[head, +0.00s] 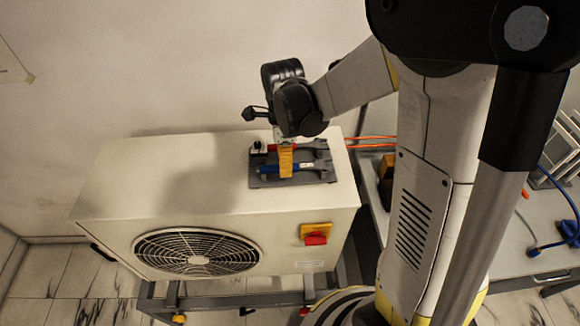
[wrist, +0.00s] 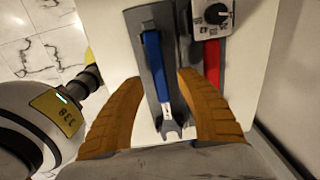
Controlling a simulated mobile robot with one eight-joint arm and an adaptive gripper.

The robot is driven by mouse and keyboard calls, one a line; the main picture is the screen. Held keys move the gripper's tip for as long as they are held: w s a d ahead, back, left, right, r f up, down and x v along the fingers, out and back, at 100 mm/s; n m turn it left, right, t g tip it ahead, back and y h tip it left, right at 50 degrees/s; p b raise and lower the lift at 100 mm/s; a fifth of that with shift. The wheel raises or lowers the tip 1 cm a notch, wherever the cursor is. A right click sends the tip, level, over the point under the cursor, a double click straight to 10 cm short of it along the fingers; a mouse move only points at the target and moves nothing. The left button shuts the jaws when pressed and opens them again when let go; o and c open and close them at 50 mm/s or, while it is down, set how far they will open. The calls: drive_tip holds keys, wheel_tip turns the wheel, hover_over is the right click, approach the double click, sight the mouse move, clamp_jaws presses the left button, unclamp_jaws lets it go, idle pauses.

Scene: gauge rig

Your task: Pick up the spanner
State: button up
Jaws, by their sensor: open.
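The spanner has a blue handle and a metal open-ended jaw. In the wrist view the spanner (wrist: 155,60) lies lengthwise on a grey holder (wrist: 134,30), its metal jaw nearest the camera. In the head view the spanner (head: 267,169) lies on the grey holder (head: 322,178) on top of the white unit, partly hidden behind a finger. My gripper (wrist: 160,78) is open, with one orange-brown finger on each side of the blue handle and gaps visible. In the head view my gripper (head: 286,172) points down over the holder. I cannot tell its exact height.
A red-handled tool (wrist: 212,62) lies beside the right finger. A small box with a black knob (wrist: 215,14) is near it. The white unit (head: 160,185) has a fan grille and a yellow-and-red switch (head: 316,234). Its top left is clear. The wall stands behind.

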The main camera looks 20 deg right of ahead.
drive_tip(key=shift+w+a+f, duration=0.1)
drive_tip(key=shift+f, duration=0.75)
clamp_jaws()
drive_tip(key=shift+r, duration=0.1)
